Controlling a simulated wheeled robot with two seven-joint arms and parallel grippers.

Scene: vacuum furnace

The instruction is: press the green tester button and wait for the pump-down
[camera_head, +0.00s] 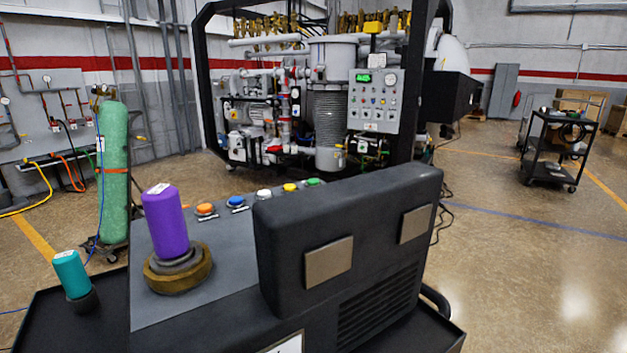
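The tester (205,305) is a dark bench unit with a grey top in the foreground. A row of coloured buttons runs along its far edge: an orange button (205,209), a blue button (236,201), a white button (264,194), a yellow button (290,187) and the green button (313,182). The green one is the farthest right, just behind the top edge of a black housing (290,240), which hides part of that area. A purple cylinder (166,222) stands upright in a brass ring (180,275) on the grey top. Neither of my grippers is in view.
A teal cylinder (72,273) stands in a black holder on a dark tray at the left. Behind are a green gas cylinder (114,170), a framed pump rig (330,115) with a lit control panel (376,100), and a black cart (557,150). The floor at right is open.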

